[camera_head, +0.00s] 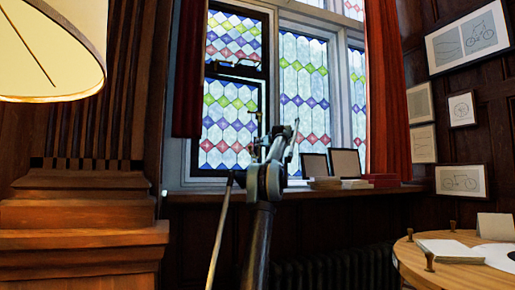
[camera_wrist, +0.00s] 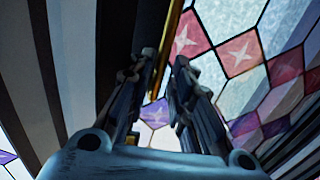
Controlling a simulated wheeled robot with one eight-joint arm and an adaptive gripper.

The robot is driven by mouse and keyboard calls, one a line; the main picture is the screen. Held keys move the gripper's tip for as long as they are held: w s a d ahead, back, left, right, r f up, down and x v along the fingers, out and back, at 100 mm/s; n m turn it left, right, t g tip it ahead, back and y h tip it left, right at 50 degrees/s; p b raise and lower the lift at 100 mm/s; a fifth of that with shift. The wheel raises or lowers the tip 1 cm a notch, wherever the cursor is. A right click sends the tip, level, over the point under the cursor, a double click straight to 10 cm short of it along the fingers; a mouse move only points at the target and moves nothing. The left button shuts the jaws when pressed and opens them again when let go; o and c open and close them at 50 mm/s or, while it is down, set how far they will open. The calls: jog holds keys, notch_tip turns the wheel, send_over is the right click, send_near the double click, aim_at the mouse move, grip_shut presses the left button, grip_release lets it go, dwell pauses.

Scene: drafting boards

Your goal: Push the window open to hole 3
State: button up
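The window (camera_head: 230,95) with its dark-framed casement stands ahead, with leaded panes in purple, green, red and blue diamonds. My gripper (camera_head: 278,140) is raised in front of its lower right edge. In the wrist view my gripper's two fingers (camera_wrist: 163,68) point up toward the leaded glass (camera_wrist: 238,53), with a narrow gap between their tips. A thin brass bar (camera_wrist: 174,28) runs down between the fingers, close beside the left one. Glass shows between the bar and the right finger. Whether a finger touches the bar is unclear. I cannot make out any numbered holes.
The sill (camera_head: 340,190) carries two dark frames (camera_head: 345,163) and stacked books (camera_head: 340,184). Red curtains (camera_head: 388,95) hang by the window. A lampshade (camera_head: 50,50) is at upper left above a wooden pedestal (camera_head: 80,240). A round table (camera_head: 425,270) is at lower right.

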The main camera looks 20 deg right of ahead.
jog(key=shift+s+d, duration=0.2)
jog(key=shift+s, duration=1.2)
jog(key=shift+s+d, duration=0.2)
jog(key=shift+s, duration=1.2)
